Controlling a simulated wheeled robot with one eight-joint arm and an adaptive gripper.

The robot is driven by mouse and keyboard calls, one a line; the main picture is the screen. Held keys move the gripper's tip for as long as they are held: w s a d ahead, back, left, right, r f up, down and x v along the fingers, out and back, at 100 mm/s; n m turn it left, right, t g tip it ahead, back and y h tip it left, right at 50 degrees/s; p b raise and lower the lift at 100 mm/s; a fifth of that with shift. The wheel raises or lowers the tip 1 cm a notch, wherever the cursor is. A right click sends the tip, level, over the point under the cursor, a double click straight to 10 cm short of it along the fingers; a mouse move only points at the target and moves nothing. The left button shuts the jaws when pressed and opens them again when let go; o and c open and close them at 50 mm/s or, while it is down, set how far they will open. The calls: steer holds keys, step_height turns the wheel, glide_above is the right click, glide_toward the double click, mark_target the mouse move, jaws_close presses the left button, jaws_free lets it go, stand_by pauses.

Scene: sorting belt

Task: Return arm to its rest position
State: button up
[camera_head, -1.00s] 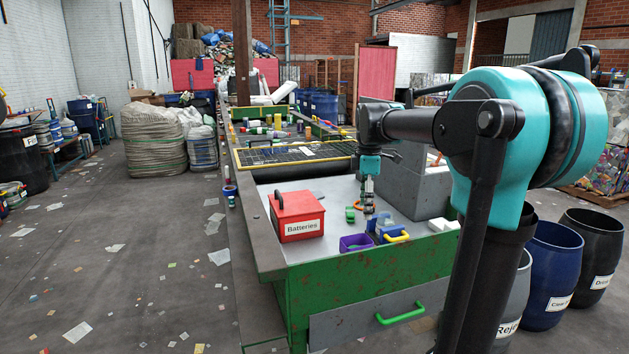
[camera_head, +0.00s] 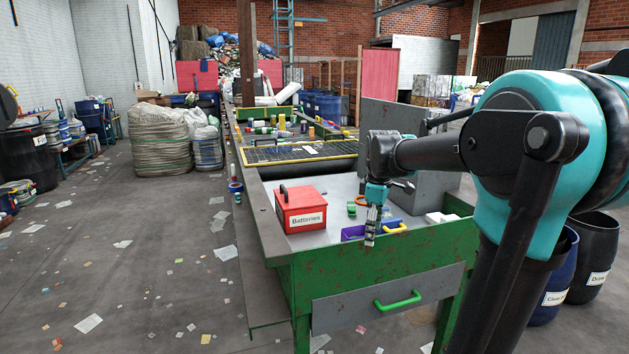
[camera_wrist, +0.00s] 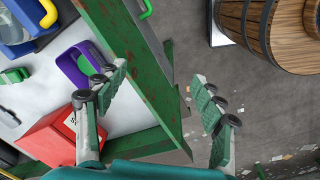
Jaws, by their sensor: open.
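My gripper (camera_head: 371,232) hangs from my teal and black arm over the front edge of the green sorting table (camera_head: 345,265) in the head view. In the wrist view my gripper (camera_wrist: 160,95) has its two green and grey fingers spread wide with nothing between them. Below and beyond it are the table's green edge and the grey floor. The fingers hide part of the purple container (camera_wrist: 78,66) and the red box (camera_wrist: 48,143).
The red Batteries box (camera_head: 300,209), a purple container (camera_head: 352,233) and a green item (camera_head: 351,209) sit on the table. A drawer with a green handle (camera_head: 398,301) is below. Blue (camera_head: 553,290) and black (camera_head: 592,262) drums stand at right.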

steer(key=s+d+f+m+t, duration=0.2)
steer(key=s+f+m+t, duration=0.1)
steer(key=s+f+m, duration=1)
steer(key=s+f, duration=0.5)
steer(key=f, duration=0.1)
steer(key=shift+s+d, duration=0.3)
